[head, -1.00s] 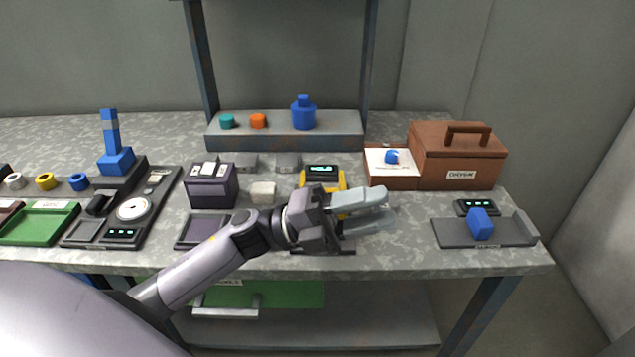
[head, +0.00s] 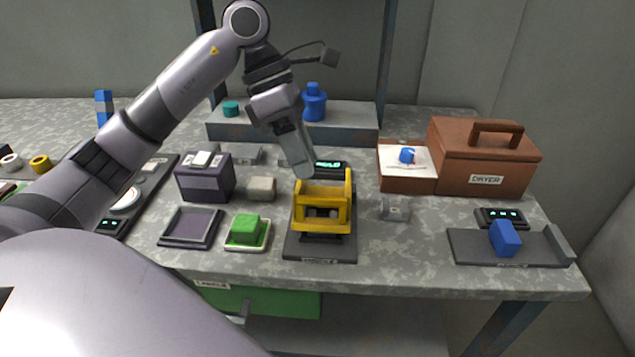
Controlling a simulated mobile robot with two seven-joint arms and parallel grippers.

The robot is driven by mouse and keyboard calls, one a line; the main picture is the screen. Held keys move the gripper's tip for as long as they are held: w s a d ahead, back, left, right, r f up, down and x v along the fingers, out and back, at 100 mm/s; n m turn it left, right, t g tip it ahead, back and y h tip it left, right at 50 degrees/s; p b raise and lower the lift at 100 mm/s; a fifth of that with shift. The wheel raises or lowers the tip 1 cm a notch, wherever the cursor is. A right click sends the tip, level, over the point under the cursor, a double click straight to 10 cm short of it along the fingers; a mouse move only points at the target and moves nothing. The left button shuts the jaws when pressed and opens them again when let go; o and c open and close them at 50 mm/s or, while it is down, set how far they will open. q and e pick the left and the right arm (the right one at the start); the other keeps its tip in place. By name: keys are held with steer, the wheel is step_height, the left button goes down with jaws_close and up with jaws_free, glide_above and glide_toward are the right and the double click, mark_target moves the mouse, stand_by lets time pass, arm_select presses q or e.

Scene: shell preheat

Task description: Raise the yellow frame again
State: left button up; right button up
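The yellow frame (head: 338,217) stands on a dark base plate (head: 318,254) near the front middle of the bench. Something small and grey shows inside it. My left gripper (head: 303,172) points down from above, with its fingertips at the frame's rear left upper corner. Whether they touch the frame I cannot tell. The fingers overlap in this side-on view, so their opening is hidden, and I see nothing held. A dark display (head: 329,166) with lit text sits just behind the frame. My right gripper is out of view.
A green block (head: 244,228) on a small tray and a grey block (head: 396,208) flank the frame. A dark purple box (head: 205,180) stands left. A brown dryer box (head: 480,165) and a dark stand (head: 475,247) with a blue block (head: 504,238) are right.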

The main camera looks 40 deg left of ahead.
mark_target(321, 197)
arm_select(q)
steer(key=x, duration=0.5)
steer(key=shift+d+f, duration=0.15)
jaws_close()
